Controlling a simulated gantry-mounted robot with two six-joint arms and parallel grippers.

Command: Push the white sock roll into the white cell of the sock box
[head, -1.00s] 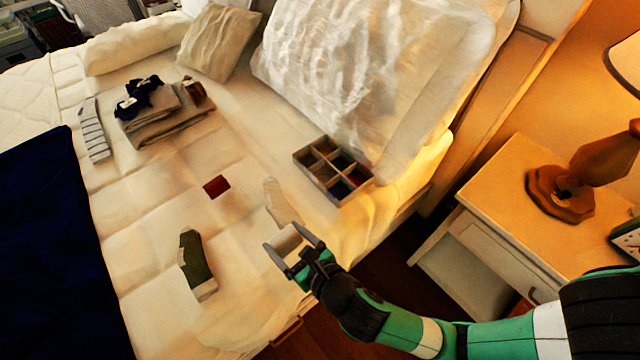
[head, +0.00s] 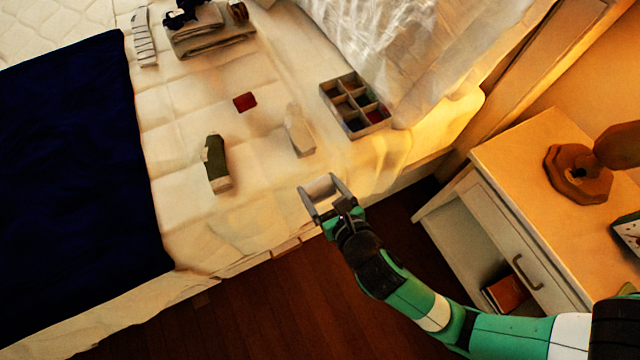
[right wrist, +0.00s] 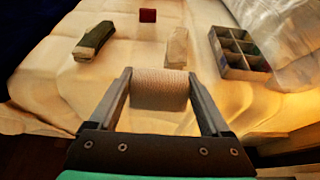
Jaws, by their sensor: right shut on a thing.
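The white sock roll (head: 321,187) is between the fingers of my right gripper (head: 318,184), which is shut on it. The roll also shows in the right wrist view (right wrist: 160,88), spanning the gap between both fingers. The sock box (head: 371,131) lies on the bed to the upper right of the gripper, against the silvery pillow. It has several cells; one shows red and others look dark. I cannot tell which cell is white. My left gripper is not in view.
A green sock (head: 215,165) and a red folded piece (head: 245,102) lie farther left. Folded towels (head: 212,42) are at the back. A nightstand (head: 540,165) with a lamp stands right. Bare floor is below.

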